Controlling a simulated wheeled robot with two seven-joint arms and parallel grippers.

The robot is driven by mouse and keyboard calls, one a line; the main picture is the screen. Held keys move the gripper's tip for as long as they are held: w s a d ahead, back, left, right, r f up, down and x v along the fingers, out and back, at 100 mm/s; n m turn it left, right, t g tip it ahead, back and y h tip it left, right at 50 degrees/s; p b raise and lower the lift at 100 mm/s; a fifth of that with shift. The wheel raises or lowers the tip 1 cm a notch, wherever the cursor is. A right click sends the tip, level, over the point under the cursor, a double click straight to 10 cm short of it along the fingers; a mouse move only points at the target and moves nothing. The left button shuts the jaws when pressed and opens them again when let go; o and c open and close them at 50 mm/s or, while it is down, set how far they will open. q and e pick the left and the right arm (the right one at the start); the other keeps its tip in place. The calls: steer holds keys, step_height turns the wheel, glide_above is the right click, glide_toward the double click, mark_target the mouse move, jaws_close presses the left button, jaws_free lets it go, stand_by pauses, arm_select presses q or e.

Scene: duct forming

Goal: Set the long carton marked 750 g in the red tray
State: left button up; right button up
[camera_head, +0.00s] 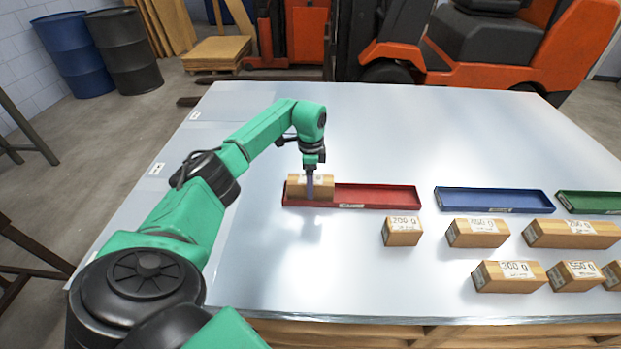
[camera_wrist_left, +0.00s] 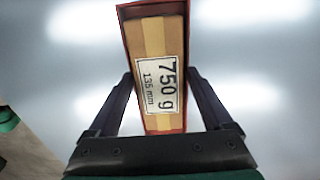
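The 750 g carton (camera_head: 297,188) is a tan wooden-looking block with a white label. It sits inside the left end of the long red tray (camera_head: 385,203). In the left wrist view the carton (camera_wrist_left: 158,35) lies lengthwise between the tray's red walls, its label facing up. My left gripper (camera_head: 311,190) points straight down over the carton, one finger in front of its near side. In the left wrist view its fingers (camera_wrist_left: 160,76) stand on either side of the carton with small gaps, so it looks open. My right gripper is not in view.
A blue tray (camera_head: 494,201) and a green tray (camera_head: 590,203) lie to the right. Several other labelled cartons, such as the 200 g one (camera_head: 403,232), stand at the near right. The table (camera_head: 350,130) is clear behind the trays and at the near left.

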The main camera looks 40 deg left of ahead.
arm_select(q)
steer(key=shift+s, duration=0.1)
step_height(320, 180, up, 15)
steer(key=shift+f+b, duration=0.15)
steer(key=shift+b, duration=0.15)
